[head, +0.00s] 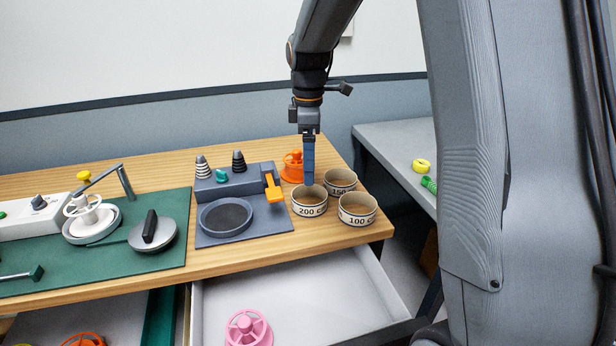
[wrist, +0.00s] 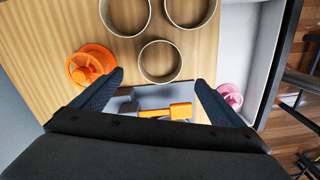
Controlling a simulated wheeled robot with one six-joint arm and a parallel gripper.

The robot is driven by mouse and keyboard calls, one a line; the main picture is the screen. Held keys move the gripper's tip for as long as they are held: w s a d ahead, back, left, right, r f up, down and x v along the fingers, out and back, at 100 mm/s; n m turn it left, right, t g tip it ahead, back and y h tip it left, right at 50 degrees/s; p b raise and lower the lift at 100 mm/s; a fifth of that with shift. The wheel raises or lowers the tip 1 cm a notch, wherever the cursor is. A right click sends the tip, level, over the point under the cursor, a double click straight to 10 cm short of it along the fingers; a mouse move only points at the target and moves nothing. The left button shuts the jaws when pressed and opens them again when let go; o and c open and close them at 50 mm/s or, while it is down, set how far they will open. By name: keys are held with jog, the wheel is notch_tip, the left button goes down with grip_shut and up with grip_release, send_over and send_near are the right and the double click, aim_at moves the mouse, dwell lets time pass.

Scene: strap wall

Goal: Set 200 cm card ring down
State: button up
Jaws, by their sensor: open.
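The 200 cm card ring (head: 299,211) stands upright on the wooden table, its label facing the head camera. In the wrist view it is the lowest of three rings (wrist: 140,64), just ahead of and between the fingertips. My gripper (head: 309,182) points down at this ring; its blue finger overlaps the ring's opening in the head view. In the wrist view the two fingers (wrist: 159,80) are wide apart with nothing held between them. Whether a fingertip touches the ring, I cannot tell.
The 150 ring (head: 340,189) and 100 ring (head: 357,219) stand close to the right. An orange spool (head: 292,172) is behind; a grey press with an orange handle (head: 273,188) is left. An open drawer below holds a pink spool (head: 248,330). The table's right edge is near.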

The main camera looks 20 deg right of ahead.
jog(key=s+f+m, duration=0.3)
jog(key=s+m, duration=0.4)
jog(key=s, duration=0.4)
jog(key=s+f+m, duration=0.4)
jog(key=s+m, duration=0.4)
jog(key=s, duration=0.4)
jog(key=shift+s+d+t, duration=0.15)
jog(key=shift+d+t, duration=0.05)
jog(key=shift+t, duration=0.1)
